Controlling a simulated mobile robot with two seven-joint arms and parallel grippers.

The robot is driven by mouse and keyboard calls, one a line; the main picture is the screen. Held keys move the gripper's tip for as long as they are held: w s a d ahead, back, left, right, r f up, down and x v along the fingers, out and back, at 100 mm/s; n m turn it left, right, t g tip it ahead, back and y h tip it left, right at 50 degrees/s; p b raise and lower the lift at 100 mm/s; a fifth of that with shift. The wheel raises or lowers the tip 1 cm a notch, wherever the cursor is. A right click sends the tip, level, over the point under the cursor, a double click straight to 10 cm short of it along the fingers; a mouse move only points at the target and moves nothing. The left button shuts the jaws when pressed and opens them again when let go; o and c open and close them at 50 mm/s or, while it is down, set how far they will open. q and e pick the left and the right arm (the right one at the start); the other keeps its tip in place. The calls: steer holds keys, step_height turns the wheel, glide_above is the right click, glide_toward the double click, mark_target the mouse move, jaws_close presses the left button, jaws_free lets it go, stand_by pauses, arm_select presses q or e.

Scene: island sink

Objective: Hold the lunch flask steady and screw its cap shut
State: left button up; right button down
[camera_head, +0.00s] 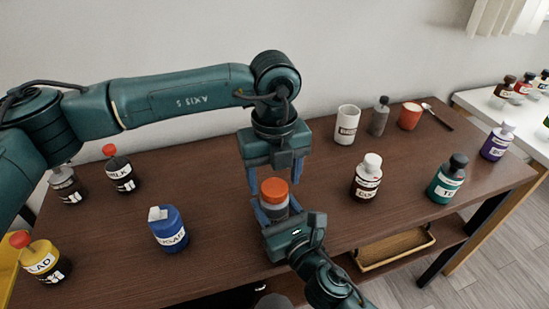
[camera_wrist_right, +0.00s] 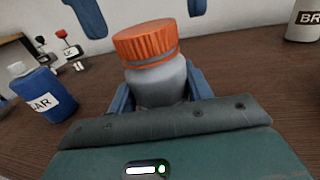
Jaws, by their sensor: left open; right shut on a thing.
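The lunch flask (camera_head: 274,209) is a grey jar standing upright on the brown table, with its orange ribbed cap (camera_head: 274,190) on top. In the right wrist view the flask body (camera_wrist_right: 158,84) is between the blue fingers, and the cap (camera_wrist_right: 146,43) sits above a grey ring. My right gripper (camera_head: 272,212) is shut on the flask body from the front. My left gripper (camera_head: 274,182) points down from above, its fingers apart on either side of the cap. I cannot tell if they touch it. The flask's lower part is hidden by my right gripper.
A blue bottle (camera_head: 169,230) stands left of the flask. A white-capped dark bottle (camera_head: 367,180) and a teal bottle (camera_head: 448,181) stand to the right. A white canister (camera_head: 346,125) and a red cup (camera_head: 410,116) are at the back. Bare table surrounds the flask.

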arm_select(q)
steer(key=shift+f, duration=0.7)
steer(key=shift+c, duration=0.4)
